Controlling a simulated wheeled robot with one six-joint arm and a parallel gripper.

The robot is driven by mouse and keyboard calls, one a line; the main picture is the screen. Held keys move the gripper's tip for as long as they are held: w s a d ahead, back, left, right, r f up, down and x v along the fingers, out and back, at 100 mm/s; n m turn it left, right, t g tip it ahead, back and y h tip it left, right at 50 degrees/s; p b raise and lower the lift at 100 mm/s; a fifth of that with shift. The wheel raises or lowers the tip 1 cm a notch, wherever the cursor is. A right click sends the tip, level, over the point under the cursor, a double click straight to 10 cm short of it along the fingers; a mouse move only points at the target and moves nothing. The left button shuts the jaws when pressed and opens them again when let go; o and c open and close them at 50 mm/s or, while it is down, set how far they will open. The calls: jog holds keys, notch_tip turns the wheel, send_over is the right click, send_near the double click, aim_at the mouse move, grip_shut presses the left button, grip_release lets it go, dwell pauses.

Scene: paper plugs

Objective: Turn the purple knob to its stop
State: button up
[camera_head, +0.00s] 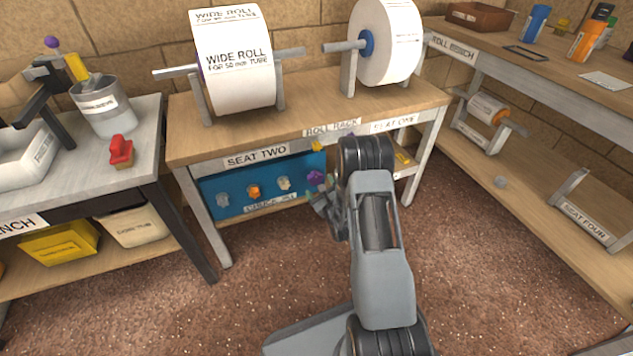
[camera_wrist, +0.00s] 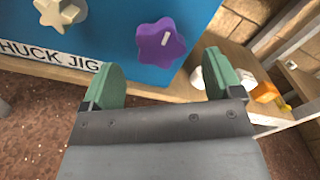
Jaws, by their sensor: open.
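The purple knob (camera_wrist: 160,43) is star-shaped with a pale slanted mark on its face. It sits on the blue panel of the chuck jig (camera_wrist: 110,30). In the head view the purple knob (camera_head: 315,178) is at the right end of a row of knobs, beside my gripper. My gripper (camera_wrist: 163,80) is open, with its two green finger pads apart and nothing between them. The knob shows beyond the fingertips, roughly between them in the picture, and looks apart from both. In the head view my arm partly hides the gripper (camera_head: 328,208) and the panel's right side.
A cream knob (camera_wrist: 60,13) is left of the purple one; an orange knob (camera_head: 254,192) and a grey knob (camera_head: 222,199) are farther left. The wooden roll rack (camera_head: 300,125) overhangs the panel. Its lower shelf (camera_wrist: 240,60) holds small items at right.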

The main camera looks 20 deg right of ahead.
aim_at(316, 180)
jog(key=shift+w+b, duration=0.7)
jog(key=shift+w, duration=1.25)
jog(key=shift+c, duration=0.2)
jog(key=c, duration=0.9)
jog(key=shift+o, duration=0.2)
